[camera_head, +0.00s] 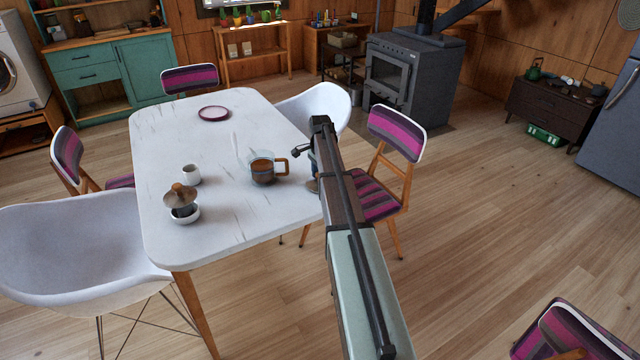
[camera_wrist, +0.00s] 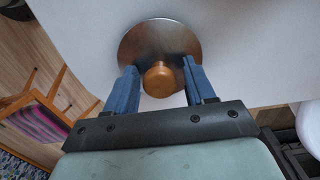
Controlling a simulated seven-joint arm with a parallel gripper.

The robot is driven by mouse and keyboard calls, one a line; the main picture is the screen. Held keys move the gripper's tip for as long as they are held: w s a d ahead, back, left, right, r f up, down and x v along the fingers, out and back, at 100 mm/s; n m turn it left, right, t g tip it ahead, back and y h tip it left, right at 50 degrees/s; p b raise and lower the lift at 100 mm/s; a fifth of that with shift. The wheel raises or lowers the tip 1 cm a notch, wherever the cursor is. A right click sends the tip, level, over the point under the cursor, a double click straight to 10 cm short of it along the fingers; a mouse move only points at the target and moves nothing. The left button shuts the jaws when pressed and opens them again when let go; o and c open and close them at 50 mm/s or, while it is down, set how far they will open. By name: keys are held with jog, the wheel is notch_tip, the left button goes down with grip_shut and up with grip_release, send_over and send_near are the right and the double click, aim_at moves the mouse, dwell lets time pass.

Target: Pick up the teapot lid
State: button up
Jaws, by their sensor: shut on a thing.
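The teapot lid is a round brown metal disc (camera_wrist: 150,38) with a wooden knob (camera_wrist: 158,82), seen in the wrist view. My gripper (camera_wrist: 160,72) is shut on the knob, one blue finger on each side. In the head view a sliver of the lid (camera_head: 313,186) shows at the table's right edge, mostly hidden behind my arm. I cannot tell whether the lid touches the table. The glass teapot (camera_head: 263,171), with brown liquid and a wooden handle, stands without a lid to the left of my gripper.
The white table (camera_head: 205,255) also bears a small white cup (camera_head: 191,174), a white bowl with a wooden-knobbed lid above it (camera_head: 180,195), and a purple-rimmed plate (camera_head: 214,113). A striped chair (camera_head: 397,130) stands close on the right.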

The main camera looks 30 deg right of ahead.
jog(key=shift+c, duration=0.4)
jog(key=shift+r, duration=0.15)
notch_tip(320, 180, up, 9)
jog(key=shift+w+a+r, duration=0.1)
jog(key=shift+a, duration=0.05)
jog(key=w+a+r, duration=0.4)
jog(key=w+a, duration=0.2)
jog(key=a, duration=0.2)
jog(key=w+a+r, duration=0.4)
jog(key=w+a, duration=0.3)
jog(key=a, duration=0.1)
jog(key=shift+w+a, duration=0.15)
jog(key=shift+a, duration=0.15)
notch_tip(320, 180, down, 6)
jog(key=shift+f, duration=0.75)
dwell(1.0)
